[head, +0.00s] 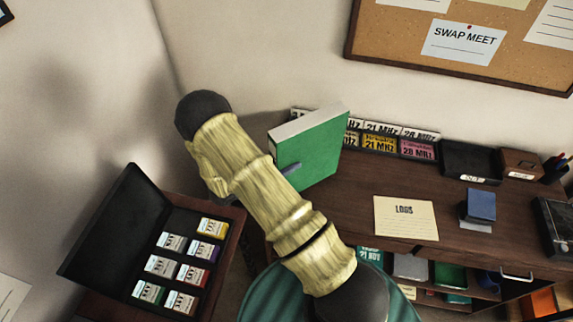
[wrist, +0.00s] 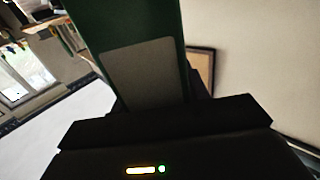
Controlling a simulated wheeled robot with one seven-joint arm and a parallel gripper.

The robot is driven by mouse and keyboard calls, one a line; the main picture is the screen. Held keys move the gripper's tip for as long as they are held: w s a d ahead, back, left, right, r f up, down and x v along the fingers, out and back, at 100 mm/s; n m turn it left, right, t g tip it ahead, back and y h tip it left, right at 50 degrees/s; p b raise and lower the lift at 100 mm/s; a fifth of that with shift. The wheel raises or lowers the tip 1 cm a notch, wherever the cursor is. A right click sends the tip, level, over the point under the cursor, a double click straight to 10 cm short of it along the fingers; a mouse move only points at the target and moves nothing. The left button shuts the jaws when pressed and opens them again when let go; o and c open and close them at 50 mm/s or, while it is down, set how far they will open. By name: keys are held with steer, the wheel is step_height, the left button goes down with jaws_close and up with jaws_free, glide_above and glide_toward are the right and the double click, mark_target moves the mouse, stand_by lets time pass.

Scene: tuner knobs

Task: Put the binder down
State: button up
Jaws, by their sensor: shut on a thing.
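A green binder (head: 318,148) with pale page edges along its top stands nearly upright and a little tilted over the left back part of the desk. My gripper (head: 290,169) is shut on the binder at its left side and is mostly hidden behind my arm. In the wrist view the binder (wrist: 135,35) rises from between the dark jaws, with a grey label on its face. I cannot tell whether the binder's lower edge touches the desk (head: 345,190).
Behind the binder a row of MHz-labelled boxes (head: 380,143) lines the desk's back. A LOGS folder (head: 405,218), a blue box (head: 481,205) and a black tray (head: 472,160) are to the right. An open black case (head: 120,235) with several small boxes sits at left.

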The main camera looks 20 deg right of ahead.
steer(key=shift+f, duration=1.2)
steer(key=shift+f, duration=0.15)
steer(key=o, duration=1.4)
steer(key=shift+a, duration=0.15)
steer(key=s+a+b, duration=0.2)
steer(key=a+b, duration=0.1)
steer(key=a, duration=0.8)
steer(key=shift+s+a+b, duration=0.15)
steer(key=shift+a+b, duration=0.15)
steer(key=shift+b, duration=0.05)
